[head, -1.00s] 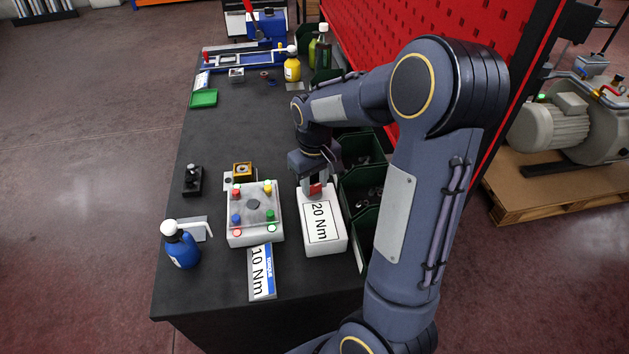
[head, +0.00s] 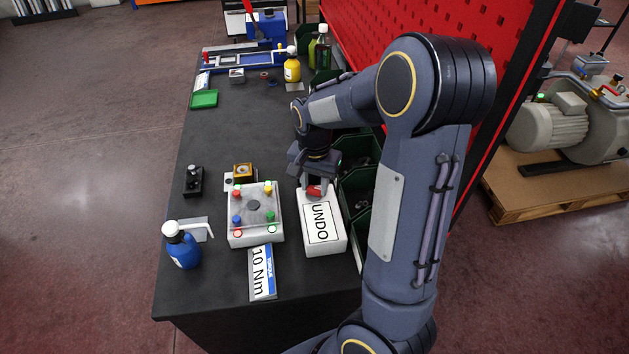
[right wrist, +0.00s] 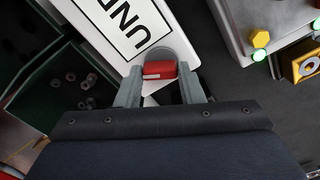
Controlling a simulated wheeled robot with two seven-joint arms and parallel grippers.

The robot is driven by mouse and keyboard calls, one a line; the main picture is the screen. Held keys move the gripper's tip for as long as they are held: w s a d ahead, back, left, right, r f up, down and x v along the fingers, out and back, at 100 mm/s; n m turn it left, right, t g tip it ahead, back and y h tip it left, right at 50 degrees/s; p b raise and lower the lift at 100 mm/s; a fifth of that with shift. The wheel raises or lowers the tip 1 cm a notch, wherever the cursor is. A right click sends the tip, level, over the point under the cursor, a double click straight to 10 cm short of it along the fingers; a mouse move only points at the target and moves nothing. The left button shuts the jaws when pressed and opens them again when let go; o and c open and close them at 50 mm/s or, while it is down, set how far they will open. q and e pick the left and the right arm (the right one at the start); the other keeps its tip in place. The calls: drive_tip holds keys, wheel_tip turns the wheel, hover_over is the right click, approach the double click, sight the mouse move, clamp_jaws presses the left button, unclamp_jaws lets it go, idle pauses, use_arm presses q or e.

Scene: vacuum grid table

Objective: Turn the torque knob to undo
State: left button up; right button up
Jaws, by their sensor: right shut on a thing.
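The torque knob (head: 314,191) is red and sits at the far end of a white box (head: 337,242). The box's label (head: 320,221) reads "UNDO". My right gripper (head: 317,186) is over the box and shut on the knob. In the right wrist view, the red knob (right wrist: 160,70) sits between the two grey fingers (right wrist: 160,90), on a round grey base. Part of the word "UNDO" shows on the box (right wrist: 105,45) there. My left gripper is not in view.
Left of the box is a white fixture (head: 256,238) with coloured posts. A "10 Nm" card (head: 262,272) lies in front of it. A blue bottle (head: 181,250) stands at the table's left edge. Green bins (head: 357,187) line the right side, below a red perforated panel (head: 430,60).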

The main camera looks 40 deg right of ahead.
sight(315, 188)
drive_tip(key=shift+m, duration=1.3)
drive_tip(key=shift+m+p, duration=0.3)
drive_tip(key=o, duration=1)
wheel_tip(315, 188, up, 8)
drive_tip(key=shift+f, duration=0.1)
